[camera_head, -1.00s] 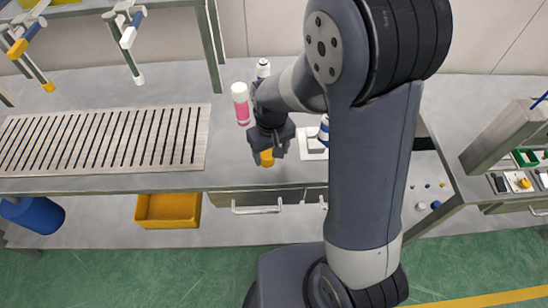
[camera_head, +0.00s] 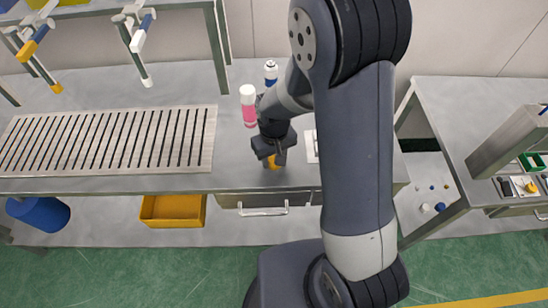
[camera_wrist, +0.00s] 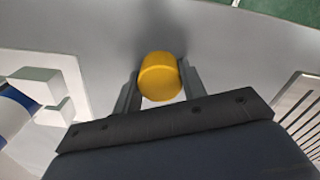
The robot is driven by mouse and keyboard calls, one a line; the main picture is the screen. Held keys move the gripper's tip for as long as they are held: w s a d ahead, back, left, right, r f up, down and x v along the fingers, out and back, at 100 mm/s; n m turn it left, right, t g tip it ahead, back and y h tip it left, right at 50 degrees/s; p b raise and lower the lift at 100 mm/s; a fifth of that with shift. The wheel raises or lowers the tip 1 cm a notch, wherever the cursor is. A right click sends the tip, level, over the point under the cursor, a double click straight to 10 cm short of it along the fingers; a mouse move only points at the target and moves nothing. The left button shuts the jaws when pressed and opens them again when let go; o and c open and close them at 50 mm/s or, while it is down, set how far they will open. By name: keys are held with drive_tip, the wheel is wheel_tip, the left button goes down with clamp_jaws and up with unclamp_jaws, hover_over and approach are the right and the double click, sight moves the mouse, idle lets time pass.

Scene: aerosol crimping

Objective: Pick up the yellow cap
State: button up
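The yellow cap (camera_wrist: 160,76) sits between the two fingers of my gripper (camera_wrist: 160,85) in the wrist view, with a finger against each side. In the head view the yellow cap (camera_head: 272,162) shows below my dark gripper (camera_head: 272,155), near the front edge of the workbench (camera_head: 110,184). My gripper points down and appears shut on the cap. The cap is at or just above the bench top; I cannot tell whether it touches it.
A pink can with a white top (camera_head: 248,106) and a blue can (camera_head: 271,74) stand behind my gripper. A white holder (camera_wrist: 60,85) lies beside it. A slotted grate (camera_head: 105,142) is to the left. A yellow bin (camera_head: 173,210) is below the bench.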

drive_tip(key=c, duration=0.3)
drive_tip(key=shift+c, duration=0.2)
